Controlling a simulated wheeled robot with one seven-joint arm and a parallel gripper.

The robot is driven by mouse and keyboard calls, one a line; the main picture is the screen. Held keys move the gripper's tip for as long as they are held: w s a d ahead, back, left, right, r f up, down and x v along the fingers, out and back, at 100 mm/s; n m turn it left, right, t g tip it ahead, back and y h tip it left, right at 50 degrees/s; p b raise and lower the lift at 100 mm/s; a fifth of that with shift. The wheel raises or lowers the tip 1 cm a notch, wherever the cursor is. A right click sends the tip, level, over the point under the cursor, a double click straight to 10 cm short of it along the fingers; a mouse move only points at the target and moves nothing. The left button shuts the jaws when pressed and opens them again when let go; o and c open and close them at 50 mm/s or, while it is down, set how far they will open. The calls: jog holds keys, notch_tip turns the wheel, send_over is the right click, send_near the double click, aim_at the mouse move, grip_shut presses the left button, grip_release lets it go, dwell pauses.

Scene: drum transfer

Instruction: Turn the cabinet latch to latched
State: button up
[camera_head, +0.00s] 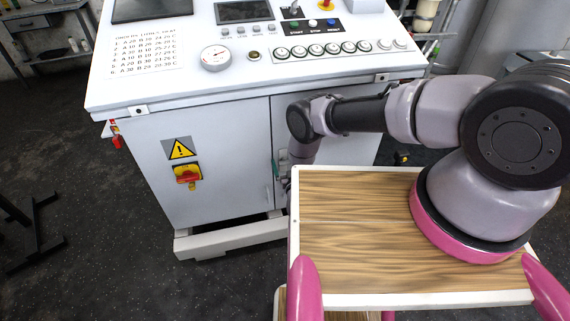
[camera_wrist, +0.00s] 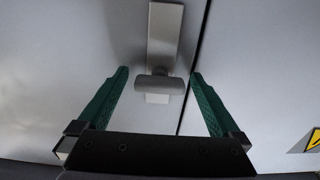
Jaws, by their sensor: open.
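The grey cabinet latch (camera_wrist: 158,82) shows in the wrist view, a rounded handle lying crosswise on a pale vertical plate (camera_wrist: 164,30). The plate is fixed on the cabinet door, left of the dark door seam. My gripper (camera_wrist: 158,80) is open, with its two green fingers on either side of the handle. A gap shows between each finger and the handle ends. In the head view the white cabinet (camera_head: 230,150) stands ahead, and my gripper (camera_head: 277,168) is at its front, right of the door seam. My arm mostly hides the latch there.
The cabinet carries a red and yellow rotary switch (camera_head: 187,174) and a yellow warning sign (camera_head: 180,148), which also shows at the wrist view's right edge (camera_wrist: 313,140). A control top with gauge (camera_head: 215,57) and buttons overhangs the doors.

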jog(key=shift+c, duration=0.3)
jog(key=c, duration=1.3)
jog(key=shift+n, duration=0.3)
jog(key=n, duration=0.3)
jog(key=shift+n, duration=0.4)
jog(key=n, duration=0.4)
jog(key=shift+n, duration=0.3)
jog(key=n, duration=0.4)
jog(key=shift+n, duration=2.5)
